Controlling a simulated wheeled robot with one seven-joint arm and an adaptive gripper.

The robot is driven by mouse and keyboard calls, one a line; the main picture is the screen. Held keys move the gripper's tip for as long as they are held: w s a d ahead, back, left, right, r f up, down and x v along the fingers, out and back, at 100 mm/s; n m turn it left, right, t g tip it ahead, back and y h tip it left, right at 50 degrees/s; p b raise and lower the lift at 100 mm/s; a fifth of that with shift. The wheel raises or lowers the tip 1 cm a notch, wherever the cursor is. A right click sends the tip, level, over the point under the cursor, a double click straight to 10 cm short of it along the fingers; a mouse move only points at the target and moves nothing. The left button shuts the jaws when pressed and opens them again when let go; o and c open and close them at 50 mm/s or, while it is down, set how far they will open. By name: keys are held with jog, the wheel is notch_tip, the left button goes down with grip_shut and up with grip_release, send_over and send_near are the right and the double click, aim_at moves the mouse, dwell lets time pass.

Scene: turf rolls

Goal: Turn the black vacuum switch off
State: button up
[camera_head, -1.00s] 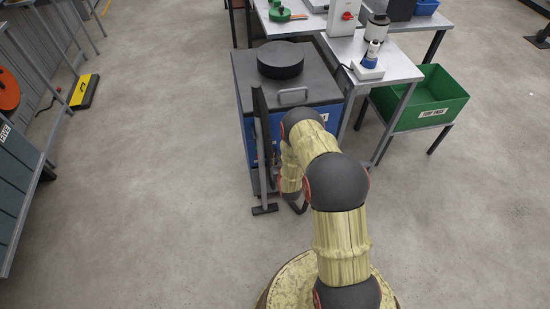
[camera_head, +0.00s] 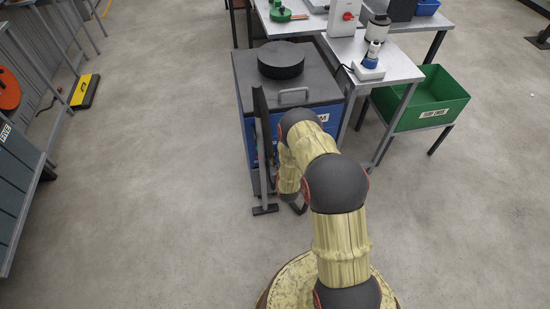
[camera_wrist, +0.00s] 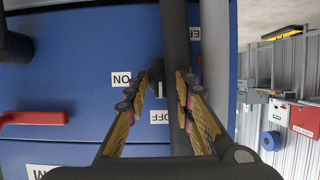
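The vacuum is a blue cabinet with a dark grey lid (camera_head: 318,88) in the head view. Its blue front panel (camera_wrist: 85,60) fills much of the wrist view, which shows it upside down. A small black switch (camera_wrist: 157,72) sits on the panel between an ON label (camera_wrist: 122,79) and an OFF label (camera_wrist: 159,117), partly hidden by the fingers. My gripper (camera_wrist: 163,82) is open, its fingertips on either side of the switch area; contact cannot be told. In the head view my arm hides the gripper.
A dark upright pole (camera_wrist: 174,40) runs close beside the switch, partly behind the right finger. A red handle (camera_wrist: 36,118) is on the panel. A bench (camera_head: 405,68) and green bin (camera_head: 425,100) stand right of the vacuum.

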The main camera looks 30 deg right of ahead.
jog(key=shift+o, duration=0.4)
jog(key=v, duration=1.2)
jog(key=shift+f, duration=0.1)
